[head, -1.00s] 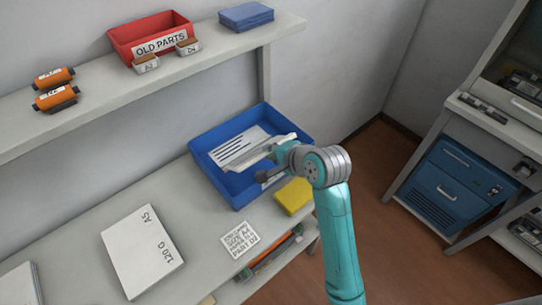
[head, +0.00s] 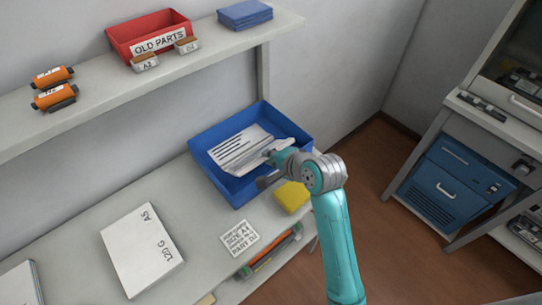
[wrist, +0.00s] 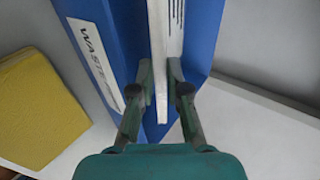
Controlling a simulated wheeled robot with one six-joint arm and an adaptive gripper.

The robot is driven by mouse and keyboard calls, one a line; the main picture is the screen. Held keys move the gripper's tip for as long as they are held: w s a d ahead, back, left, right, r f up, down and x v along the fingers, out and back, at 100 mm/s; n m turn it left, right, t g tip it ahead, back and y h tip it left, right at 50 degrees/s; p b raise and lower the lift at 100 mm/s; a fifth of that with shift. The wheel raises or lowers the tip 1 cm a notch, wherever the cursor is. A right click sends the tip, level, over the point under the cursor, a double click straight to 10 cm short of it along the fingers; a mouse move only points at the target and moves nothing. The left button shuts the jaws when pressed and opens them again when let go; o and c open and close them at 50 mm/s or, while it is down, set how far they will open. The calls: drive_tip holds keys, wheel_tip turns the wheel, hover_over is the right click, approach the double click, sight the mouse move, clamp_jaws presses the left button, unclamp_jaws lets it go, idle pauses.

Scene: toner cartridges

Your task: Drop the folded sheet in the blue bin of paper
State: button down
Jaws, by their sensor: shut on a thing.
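The blue bin (head: 236,191) stands on the bench in the head view, with printed white paper (head: 238,146) inside. Its blue wall (wrist: 97,20) also shows in the wrist view, with a label reading "WASTE". My gripper (head: 268,160) is over the bin's interior. In the wrist view, my gripper (wrist: 160,78) is shut on the folded sheet (wrist: 158,50), a white strip seen nearly edge-on between the fingers. In the head view my gripper partly hides the sheet, and its outline blends with the paper behind. I cannot tell whether it touches that paper.
A yellow pad (head: 292,197) lies in front of the bin, near a printed card (head: 240,238). A white A5 paper pack (head: 142,250) lies to the left on the bench. A shelf above holds a red bin (head: 150,32), a blue stack (head: 245,15) and orange cartridges (head: 54,96).

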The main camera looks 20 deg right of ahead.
drive_tip(key=c, duration=1.4)
unclamp_jaws()
drive_tip(key=shift+s+f, duration=0.1)
drive_tip(key=shift+f, duration=0.1)
drive_tip(key=shift+r, duration=0.1)
drive_tip(key=shift+r, duration=0.35)
drive_tip(key=v, duration=1.2)
drive_tip(key=shift+r, duration=0.25)
